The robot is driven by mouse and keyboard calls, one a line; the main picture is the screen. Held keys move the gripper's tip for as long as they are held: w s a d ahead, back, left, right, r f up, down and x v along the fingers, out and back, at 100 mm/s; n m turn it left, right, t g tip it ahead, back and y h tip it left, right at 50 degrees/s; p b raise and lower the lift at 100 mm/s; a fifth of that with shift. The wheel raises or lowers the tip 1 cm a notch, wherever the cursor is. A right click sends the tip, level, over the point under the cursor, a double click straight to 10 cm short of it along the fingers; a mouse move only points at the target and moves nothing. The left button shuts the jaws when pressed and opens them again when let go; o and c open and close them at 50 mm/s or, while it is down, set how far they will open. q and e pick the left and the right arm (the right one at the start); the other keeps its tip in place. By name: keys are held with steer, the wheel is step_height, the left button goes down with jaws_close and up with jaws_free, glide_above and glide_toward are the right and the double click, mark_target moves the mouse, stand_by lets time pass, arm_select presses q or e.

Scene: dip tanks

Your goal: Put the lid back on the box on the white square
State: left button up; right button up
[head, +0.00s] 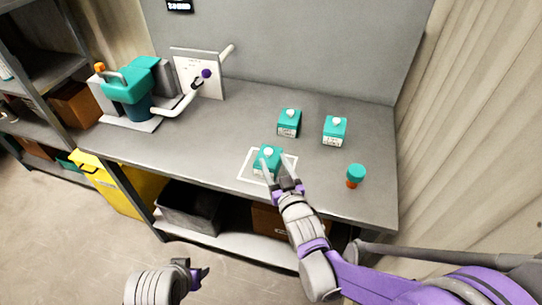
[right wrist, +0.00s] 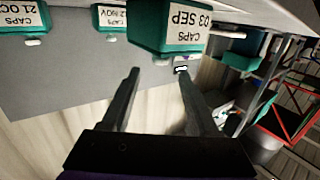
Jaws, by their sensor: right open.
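A box with a teal lid and white knob (head: 268,153) stands upright on the white square (head: 246,179) on the grey bench. The lid appears to sit on it. In the right wrist view, upside down, this box (right wrist: 172,28) has a white label reading CAPS 03 SEP. My right gripper (head: 278,168) is open and empty at the box's near side. In the right wrist view its fingertips (right wrist: 159,74) point at the box, one to each side of the knob; contact cannot be told. My left gripper (head: 192,275) is low at the bottom left, away from the bench.
Two similar boxes stand behind, one in the middle (head: 289,122) and one to the right (head: 335,130). A teal-topped orange object (head: 355,175) stands near the front right. A teal machine (head: 133,82) and a panel with a pipe (head: 197,76) occupy the left. A curtain hangs right.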

steer(key=v, duration=0.8)
steer(key=s+d+f+g+h, duration=0.1)
steer(key=d, duration=0.1)
steer(key=s+d+f+m+g+h, duration=0.1)
steer(key=s+d+f+g, duration=0.1)
steer(key=d, duration=0.1)
steer(key=s+d+f+g+h, duration=0.1)
steer(key=d, duration=0.1)
steer(key=shift+s+d+f+m+g, duration=0.15)
steer(key=shift+d+f+m+g, duration=0.05)
steer(key=shift+m+g, duration=0.1)
steer(key=s+d+f+g+h, duration=0.1)
steer(key=s+d+f+g, duration=0.1)
steer(key=s, duration=0.5)
steer(key=s+d+f+m+g, duration=0.1)
steer(key=s+d+f+g, duration=0.1)
steer(key=s+g, duration=0.3)
steer(key=s+d, duration=0.1)
steer(key=s, duration=0.1)
steer(key=shift+s+d+m+h, duration=0.25)
steer(key=shift+d+m+h, duration=0.05)
steer(key=shift+d+h, duration=0.1)
steer(key=shift+r, duration=0.1)
